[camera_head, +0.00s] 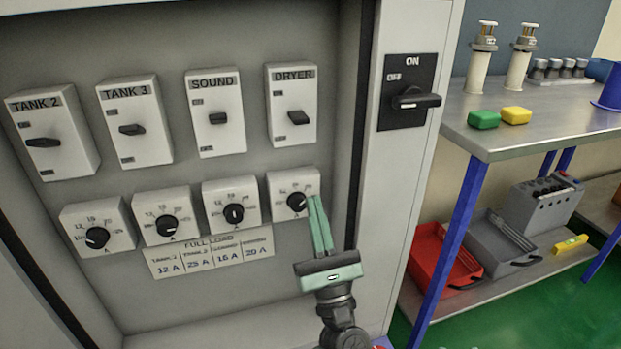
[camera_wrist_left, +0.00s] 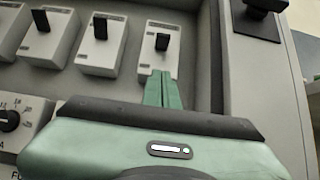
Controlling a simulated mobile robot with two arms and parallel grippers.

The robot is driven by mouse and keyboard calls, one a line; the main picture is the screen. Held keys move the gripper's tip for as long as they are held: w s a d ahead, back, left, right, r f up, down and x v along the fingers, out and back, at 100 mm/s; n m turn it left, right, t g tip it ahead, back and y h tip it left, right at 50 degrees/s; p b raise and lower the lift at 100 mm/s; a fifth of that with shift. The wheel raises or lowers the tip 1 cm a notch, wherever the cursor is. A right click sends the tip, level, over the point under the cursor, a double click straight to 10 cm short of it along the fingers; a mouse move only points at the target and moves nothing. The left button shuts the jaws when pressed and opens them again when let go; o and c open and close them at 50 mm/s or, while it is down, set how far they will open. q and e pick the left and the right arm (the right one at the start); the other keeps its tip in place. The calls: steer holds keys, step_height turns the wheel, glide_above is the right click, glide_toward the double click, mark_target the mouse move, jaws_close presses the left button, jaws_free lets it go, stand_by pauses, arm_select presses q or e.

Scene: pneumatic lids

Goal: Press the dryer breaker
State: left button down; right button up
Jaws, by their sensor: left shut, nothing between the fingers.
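The dryer breaker (camera_head: 292,104) is a white box with a dark toggle, under the DRYER label at the right end of the upper row. In the wrist view the rightmost breaker (camera_wrist_left: 159,52) stands just beyond the fingertips. My left gripper (camera_head: 314,202) is green, shut and empty. In the head view its fingertips are below the dryer breaker, by the right edge of the rightmost dial (camera_head: 292,193), partly overlapping it in the picture. I cannot tell whether they touch anything. My right gripper is not in view.
The TANK 2 (camera_head: 52,133), TANK 3 (camera_head: 134,121) and SOUND (camera_head: 216,112) breakers are in the same row. A black main switch (camera_head: 408,92) is on the cabinet frame to the right. A steel workbench (camera_head: 545,130) stands further right. The cabinet panel below the dials is flat.

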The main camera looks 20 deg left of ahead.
arm_select(q)
glide_toward(298, 118)
steer(key=w+a+f, duration=0.1)
steer(key=w+a, duration=0.1)
steer(key=w, duration=0.2)
step_height(298, 118, up, 4)
steer(key=shift+a+f+p, duration=0.1)
steer(key=shift+p, duration=0.45)
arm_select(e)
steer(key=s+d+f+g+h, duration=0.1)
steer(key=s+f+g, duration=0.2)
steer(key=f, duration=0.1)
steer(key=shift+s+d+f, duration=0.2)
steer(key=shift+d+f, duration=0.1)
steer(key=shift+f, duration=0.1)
